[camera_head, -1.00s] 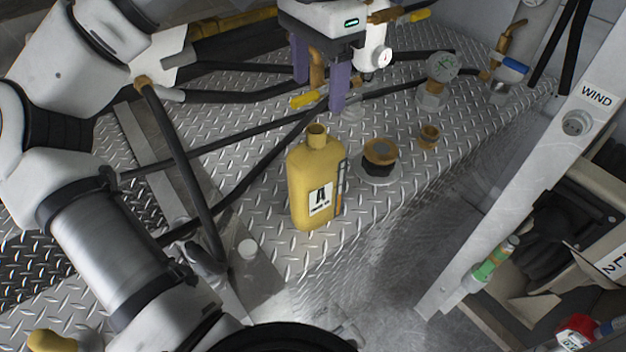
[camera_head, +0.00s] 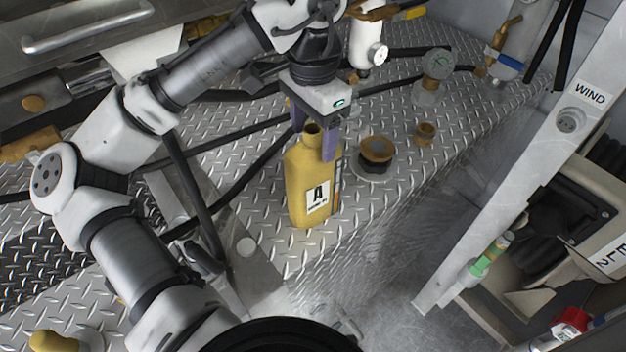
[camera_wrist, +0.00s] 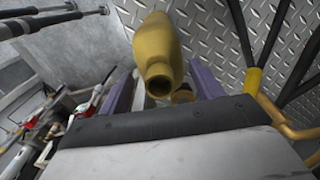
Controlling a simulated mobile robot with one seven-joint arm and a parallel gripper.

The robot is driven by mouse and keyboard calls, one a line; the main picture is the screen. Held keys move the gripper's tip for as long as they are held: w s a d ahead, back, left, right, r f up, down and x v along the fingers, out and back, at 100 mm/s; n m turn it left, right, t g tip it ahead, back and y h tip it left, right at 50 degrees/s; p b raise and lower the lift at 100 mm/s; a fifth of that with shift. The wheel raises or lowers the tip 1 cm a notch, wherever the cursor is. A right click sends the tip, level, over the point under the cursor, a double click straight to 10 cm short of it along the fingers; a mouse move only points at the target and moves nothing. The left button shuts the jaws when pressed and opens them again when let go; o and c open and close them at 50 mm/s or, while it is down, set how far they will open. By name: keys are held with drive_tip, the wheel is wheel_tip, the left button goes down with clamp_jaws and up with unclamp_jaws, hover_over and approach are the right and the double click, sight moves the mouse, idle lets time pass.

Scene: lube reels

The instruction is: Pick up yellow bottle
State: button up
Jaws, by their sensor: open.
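The yellow bottle (camera_head: 312,185) stands upright on the diamond-plate deck, with an uncapped neck and a white label marked "A". My gripper (camera_head: 313,140) is open above it, its purple fingers reaching down on either side of the bottle's neck and shoulder. In the wrist view the bottle (camera_wrist: 160,48) lies between the two fingers, its open mouth towards the camera. The gripper (camera_wrist: 160,88) has a finger on each side of it there. I cannot tell whether either finger touches the bottle.
A black and brass filler cap (camera_head: 376,155) and a smaller brass fitting (camera_head: 425,133) stand to the right of the bottle. Black hoses (camera_head: 235,143) run across the deck to the left. A grey post marked "WIND" (camera_head: 520,195) rises at the right.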

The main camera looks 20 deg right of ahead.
drive_tip(key=shift+c, duration=0.5)
clamp_jaws()
drive_tip(key=shift+r, duration=0.1)
